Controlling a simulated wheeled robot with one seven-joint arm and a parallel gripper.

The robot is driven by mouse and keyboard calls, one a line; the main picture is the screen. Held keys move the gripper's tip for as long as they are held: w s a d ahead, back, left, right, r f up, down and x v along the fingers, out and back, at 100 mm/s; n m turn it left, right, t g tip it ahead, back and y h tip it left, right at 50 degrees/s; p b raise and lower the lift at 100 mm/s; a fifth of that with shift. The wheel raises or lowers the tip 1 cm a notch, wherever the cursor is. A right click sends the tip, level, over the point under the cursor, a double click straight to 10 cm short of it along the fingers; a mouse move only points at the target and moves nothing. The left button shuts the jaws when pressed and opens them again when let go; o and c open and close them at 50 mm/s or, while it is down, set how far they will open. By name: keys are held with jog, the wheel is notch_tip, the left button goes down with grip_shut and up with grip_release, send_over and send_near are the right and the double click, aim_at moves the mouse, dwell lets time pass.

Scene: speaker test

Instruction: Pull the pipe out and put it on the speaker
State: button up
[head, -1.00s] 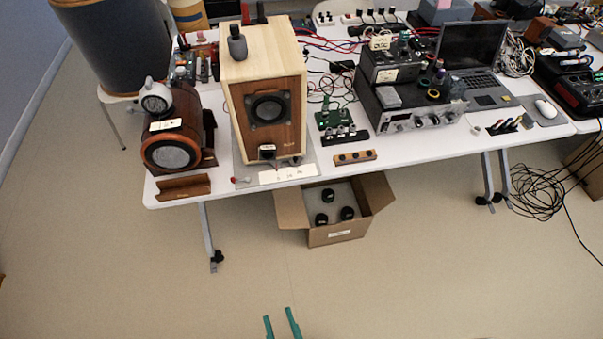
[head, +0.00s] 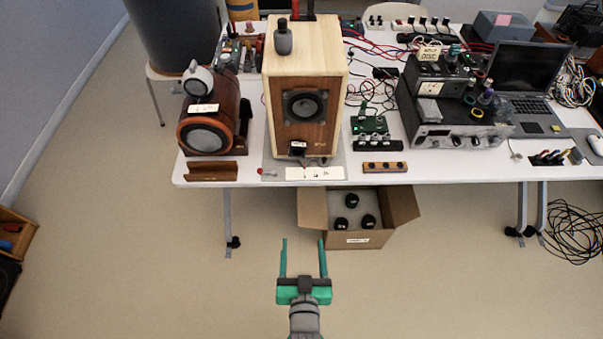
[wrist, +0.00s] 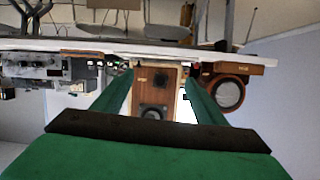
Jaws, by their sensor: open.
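The speaker (head: 333,110) is a pale wooden cabinet with a brown front and a dark round driver. It stands upright on a grey mat near the table's front edge. A dark bottle-shaped piece (head: 283,40) stands on its top. I cannot pick out a pipe with certainty. My gripper (head: 304,243) has green fingers, spread apart with nothing between them. It is in front of the table, apart from the speaker. In the wrist view, which is upside down, the speaker (wrist: 165,79) shows between the fingers.
A round brown speaker (head: 205,139) stands left of the cabinet. An open cardboard box (head: 361,239) is on the floor beneath. Electronics and cables crowd the right.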

jog(key=w+r, duration=0.3)
jog(key=w, duration=0.9)
jog(key=y, duration=0.1)
send_near(297, 152)
jog(key=shift+g, duration=0.4)
jog(key=x, duration=0.8)
jog(key=shift+w+d+r, duration=0.1)
jog(key=shift+w+r, duration=0.1)
jog(key=shift+w, duration=0.05)
jog(key=shift+d, duration=0.2)
jog(key=c, duration=1.1)
jog(key=shift+o, duration=0.8)
jog(key=shift+a, duration=0.15)
jog(key=shift+c, duration=1.4)
jog(key=shift+s+a, duration=0.1)
